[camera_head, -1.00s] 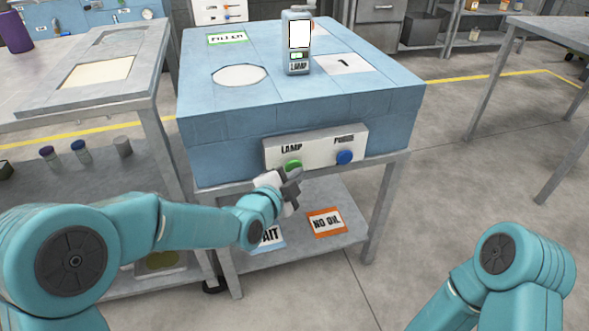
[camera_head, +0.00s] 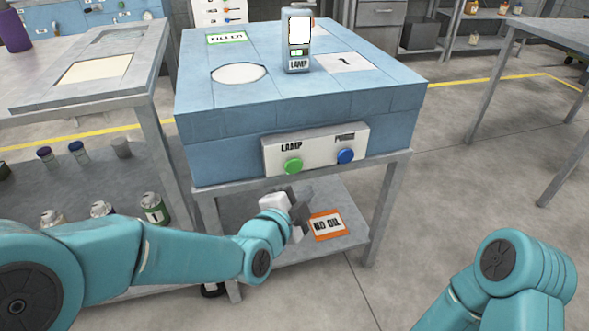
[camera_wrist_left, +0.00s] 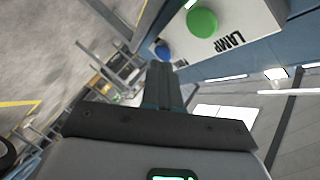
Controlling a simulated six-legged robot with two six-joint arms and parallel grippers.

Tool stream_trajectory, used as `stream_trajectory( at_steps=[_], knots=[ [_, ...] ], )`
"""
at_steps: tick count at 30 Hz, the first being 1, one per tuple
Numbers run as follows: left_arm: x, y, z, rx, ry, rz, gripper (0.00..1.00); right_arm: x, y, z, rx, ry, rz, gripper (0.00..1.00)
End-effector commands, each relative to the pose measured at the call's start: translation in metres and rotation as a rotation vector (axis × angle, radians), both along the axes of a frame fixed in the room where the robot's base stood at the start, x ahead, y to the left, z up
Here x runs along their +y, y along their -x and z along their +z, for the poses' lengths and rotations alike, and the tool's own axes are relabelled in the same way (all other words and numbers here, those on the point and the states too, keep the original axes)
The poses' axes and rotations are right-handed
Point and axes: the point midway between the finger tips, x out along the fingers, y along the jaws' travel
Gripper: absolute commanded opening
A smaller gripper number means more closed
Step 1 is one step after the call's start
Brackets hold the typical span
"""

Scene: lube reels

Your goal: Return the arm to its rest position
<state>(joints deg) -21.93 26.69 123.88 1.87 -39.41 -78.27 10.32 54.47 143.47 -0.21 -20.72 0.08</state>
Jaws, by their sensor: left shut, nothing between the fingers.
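My left gripper (camera_head: 301,207) is shut and empty, in front of the blue bench's lower shelf and below the button panel (camera_head: 316,150). Its closed fingers also show in the left wrist view (camera_wrist_left: 162,85). The panel carries a green LAMP button (camera_head: 293,166) and a blue button (camera_head: 345,156). The green button also shows at the top of the left wrist view (camera_wrist_left: 202,21), apart from the fingers. Of my right arm only a teal link shows at lower right; its gripper is out of view.
The blue bench (camera_head: 232,122) bears a lamp device (camera_head: 298,40) with a lit white screen. An orange NO OIL sign (camera_head: 328,224) lies on the shelf beside my left gripper. A grey table (camera_head: 75,98) stands at left, with cans (camera_head: 153,209) below.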

Motion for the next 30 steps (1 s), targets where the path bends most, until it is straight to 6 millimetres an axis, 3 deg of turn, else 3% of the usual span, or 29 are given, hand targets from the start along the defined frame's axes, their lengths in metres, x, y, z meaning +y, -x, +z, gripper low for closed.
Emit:
stream_trajectory(
  at_steps=[13, 17, 20, 23, 26, 30],
  knots=[
    [0.000, 0.002, 0.000, 0.000, 0.000, 0.001, 0.00, 0.000, 0.000, 0.000, 0.000, 0.000, 0.000, 0.00],
    [0.018, -0.005, -0.014, 0.027, -0.005, 0.037, 0.00, 0.000, 0.000, 0.000, 0.000, 0.000, -0.001, 0.00],
    [0.050, -0.013, -0.061, 0.115, -0.024, 0.100, 0.00, -0.001, -0.001, 0.000, -0.002, 0.000, -0.004, 0.00],
    [0.088, -0.002, -0.133, 0.270, -0.052, 0.158, 0.00, -0.002, -0.002, 0.000, -0.004, 0.001, -0.008, 0.00],
    [0.117, 0.030, -0.207, 0.484, -0.013, 0.225, 0.00, -0.003, -0.003, 0.001, -0.006, 0.002, -0.012, 0.00],
    [0.143, 0.104, -0.294, 0.848, 0.158, 0.383, 0.00, -0.005, -0.005, 0.002, -0.010, 0.003, -0.018, 0.00]
  ],
)
